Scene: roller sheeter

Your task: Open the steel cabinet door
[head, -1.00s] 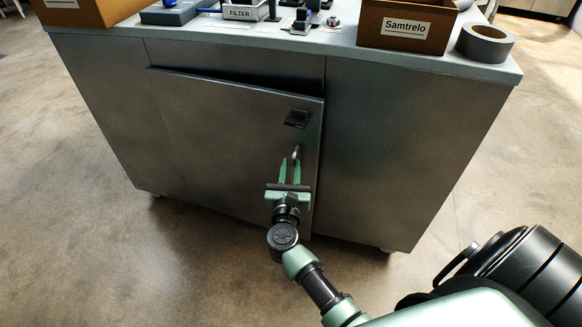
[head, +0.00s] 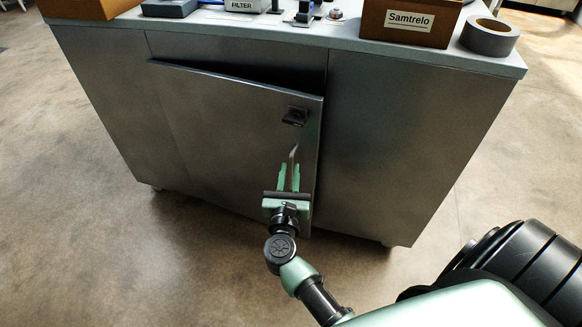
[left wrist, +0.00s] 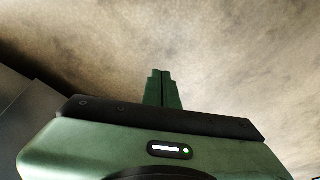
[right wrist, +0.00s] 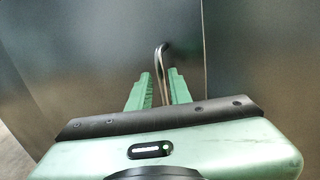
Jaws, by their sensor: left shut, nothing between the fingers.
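The steel cabinet door (head: 215,140) is on the front of the grey cabinet and stands ajar, its right edge swung out from the body. A black latch (head: 295,116) sits near its upper right corner. Below is a thin metal bar handle (right wrist: 161,58), upright in the right wrist view. My right gripper (head: 289,177) is at the handle, its green fingers apart on either side of the bar, with narrow gaps visible. My left gripper (left wrist: 162,78) is shut and empty above the floor, seen only in the left wrist view.
The worktop (head: 365,46) holds a brown Samtrelo box (head: 408,32), a grey tape roll (head: 489,36), a FILTER container (head: 245,5) and another box (head: 90,8). The floor (head: 80,250) in front of the cabinet is clear.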

